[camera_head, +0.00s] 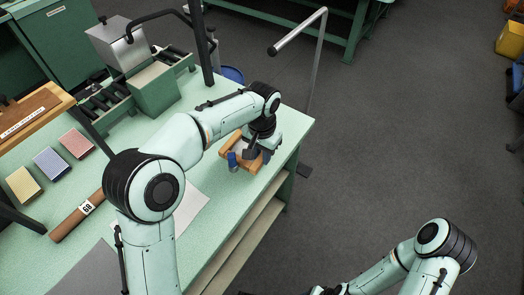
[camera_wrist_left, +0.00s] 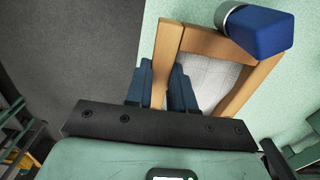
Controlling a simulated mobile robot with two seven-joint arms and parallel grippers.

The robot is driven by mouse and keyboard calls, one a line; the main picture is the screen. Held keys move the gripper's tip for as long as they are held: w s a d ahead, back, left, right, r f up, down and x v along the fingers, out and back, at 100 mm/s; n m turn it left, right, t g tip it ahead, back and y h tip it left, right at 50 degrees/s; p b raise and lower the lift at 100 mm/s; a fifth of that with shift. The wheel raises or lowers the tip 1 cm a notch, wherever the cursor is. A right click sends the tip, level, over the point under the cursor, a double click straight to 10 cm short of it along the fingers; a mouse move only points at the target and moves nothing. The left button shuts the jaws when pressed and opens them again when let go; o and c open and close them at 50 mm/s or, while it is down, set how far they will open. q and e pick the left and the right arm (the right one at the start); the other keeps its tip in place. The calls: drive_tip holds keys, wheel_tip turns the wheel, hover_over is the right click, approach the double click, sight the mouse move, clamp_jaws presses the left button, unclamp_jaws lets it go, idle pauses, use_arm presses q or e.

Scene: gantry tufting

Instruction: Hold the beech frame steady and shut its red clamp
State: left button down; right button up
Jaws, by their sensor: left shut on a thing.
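The beech frame (camera_head: 256,163) lies at the right end of the green bench in the head view, partly hidden by my left wrist. It is a wooden rectangle with pale cloth inside, clear in the left wrist view (camera_wrist_left: 205,43). My left gripper (camera_head: 250,154) is over it. In the left wrist view the blue fingers of this gripper (camera_wrist_left: 161,88) are shut on one rail, one finger on each side. A blue block with a silvery collar (camera_wrist_left: 262,30) sits at a frame corner. I make out no red clamp. My right arm shows at lower right, its gripper out of view.
A brown roll (camera_head: 77,216), yellow (camera_head: 24,186), blue (camera_head: 51,163) and red (camera_head: 76,143) blocks, and a roller machine (camera_head: 155,87) occupy the bench's left side. A grey post (camera_head: 315,65) stands beyond the right edge. Open floor (camera_head: 400,130) lies right.

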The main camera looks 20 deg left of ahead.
sight(262, 173)
use_arm(q)
drive_tip(key=shift+f+b, duration=1.45)
drive_tip(key=shift+f, duration=1.85)
use_arm(e)
drive_tip(key=shift+s+f, duration=0.5)
drive_tip(key=shift+f, duration=0.4)
drive_tip(key=shift+s+f, duration=0.45)
drive_tip(key=shift+f, duration=0.4)
use_arm(q)
drive_tip(key=shift+f, duration=0.15)
drive_tip(key=c, duration=0.9)
unclamp_jaws()
